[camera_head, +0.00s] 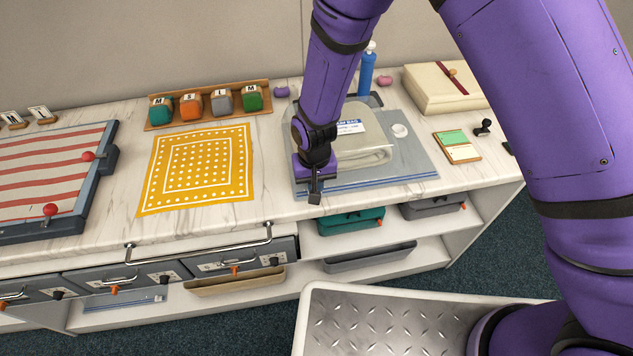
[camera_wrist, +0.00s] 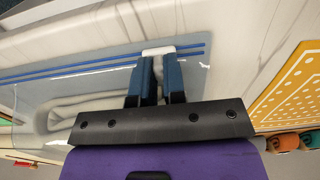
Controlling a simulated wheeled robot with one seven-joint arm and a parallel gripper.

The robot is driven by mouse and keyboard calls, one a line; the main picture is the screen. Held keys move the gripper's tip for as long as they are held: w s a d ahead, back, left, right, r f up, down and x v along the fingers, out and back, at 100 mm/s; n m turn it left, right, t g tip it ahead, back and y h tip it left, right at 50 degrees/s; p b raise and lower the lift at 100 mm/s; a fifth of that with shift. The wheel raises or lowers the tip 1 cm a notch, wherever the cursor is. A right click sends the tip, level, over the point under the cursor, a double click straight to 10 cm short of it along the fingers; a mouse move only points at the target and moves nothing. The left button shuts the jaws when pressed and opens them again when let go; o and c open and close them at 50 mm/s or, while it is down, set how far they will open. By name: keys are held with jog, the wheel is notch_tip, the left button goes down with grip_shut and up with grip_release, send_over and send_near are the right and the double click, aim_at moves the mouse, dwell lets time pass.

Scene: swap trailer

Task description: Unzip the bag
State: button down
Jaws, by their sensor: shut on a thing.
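The bag (camera_head: 412,165) is a clear bluish zip bag lying flat on the counter, with a folded light cloth inside and a blue double zip line along its front edge. In the wrist view the bag (camera_wrist: 30,88) shows its blue zip lines (camera_wrist: 90,65) running up to a white slider (camera_wrist: 158,50). My gripper (camera_head: 314,192) is over the left front end of the zip. In the wrist view my gripper (camera_wrist: 158,80) has its two dark blue fingers shut on the white slider, near the zip's end. The head view hides the slider behind the gripper.
A yellow dotted cloth (camera_head: 198,168) lies to the left. A blue bottle (camera_head: 367,70), a cream box (camera_head: 440,88) and a green-and-cream card tray (camera_head: 457,147) stand behind and right. A rack of several coloured blocks (camera_head: 207,103) is at the back. A drawer handle (camera_head: 200,252) sticks out in front.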

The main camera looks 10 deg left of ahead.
jog(key=c, duration=1.2)
grip_release()
jog(key=shift+o, duration=0.2)
notch_tip(320, 180, up, 11)
jog(key=d+r+m+t+y, duration=0.1)
jog(key=d+r+m+t, duration=0.1)
jog(key=d+r, duration=1.95)
jog(key=s+d+r+t, duration=0.1)
jog(key=s+d+r, duration=0.4)
jog(key=s+d, duration=0.2)
jog(key=s+d+r+m+t+h, duration=0.1)
jog(key=s+d+r+t, duration=0.1)
jog(key=s+d+r, duration=0.4)
jog(key=s+d, duration=0.2)
jog(key=s, duration=0.2)
jog(key=shift+s+d+m, duration=0.2)
jog(key=shift+m, duration=0.1)
